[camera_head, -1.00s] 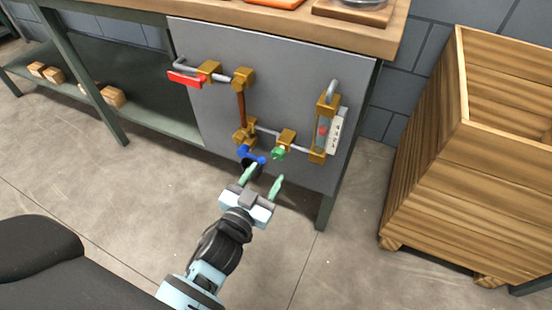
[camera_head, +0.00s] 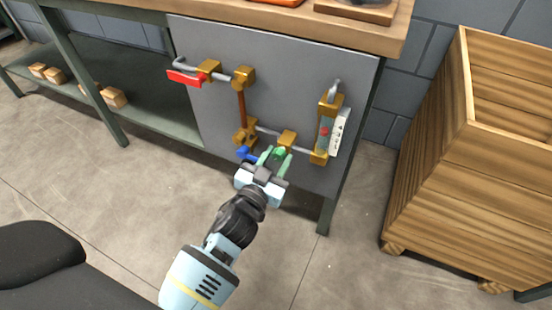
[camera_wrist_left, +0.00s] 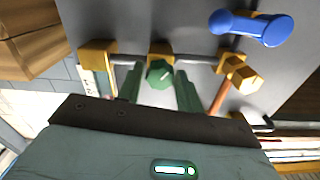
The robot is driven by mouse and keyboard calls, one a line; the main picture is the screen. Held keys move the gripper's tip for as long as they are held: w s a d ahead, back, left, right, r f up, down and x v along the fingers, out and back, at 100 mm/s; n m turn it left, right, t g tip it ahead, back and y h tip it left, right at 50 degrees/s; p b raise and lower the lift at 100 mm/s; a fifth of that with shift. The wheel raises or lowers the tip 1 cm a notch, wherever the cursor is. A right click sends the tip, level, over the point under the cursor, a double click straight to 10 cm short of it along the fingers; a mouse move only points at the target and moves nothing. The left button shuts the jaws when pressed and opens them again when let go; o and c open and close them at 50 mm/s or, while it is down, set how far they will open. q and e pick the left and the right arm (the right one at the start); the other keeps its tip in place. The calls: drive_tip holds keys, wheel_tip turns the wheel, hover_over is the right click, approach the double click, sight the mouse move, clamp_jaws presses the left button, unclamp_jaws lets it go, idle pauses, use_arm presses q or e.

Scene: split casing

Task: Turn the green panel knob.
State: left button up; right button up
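The green knob (camera_head: 281,151) sits on a brass valve low on the grey panel (camera_head: 205,120). My left gripper (camera_head: 277,156) is at the knob, with its pale green fingers pointing at the panel. In the left wrist view, the green knob (camera_wrist_left: 160,74) shows between the two fingers of the left gripper (camera_wrist_left: 159,80). The fingers stand apart on either side of it, with a narrow gap showing at each side, so the gripper looks open. My right gripper is not in view.
A blue handle (camera_head: 245,153) is close to the left of my gripper. A red lever (camera_head: 185,78) is higher on the left, and a gauge tube (camera_head: 324,130) is on the right. A wooden crate (camera_head: 425,170) stands to the right. The floor in front is clear.

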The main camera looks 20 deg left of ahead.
use_arm(q)
drive_tip(key=c, duration=0.5)
drive_tip(key=shift+r+n+p, duration=0.15)
drive_tip(key=shift+n+p, duration=0.4)
drive_tip(key=shift+n, duration=0.05)
drive_tip(key=shift+c, duration=0.2)
drive_tip(key=shift+n, duration=0.3)
drive_tip(key=o, duration=0.8)
drive_tip(key=shift+o, duration=0.8)
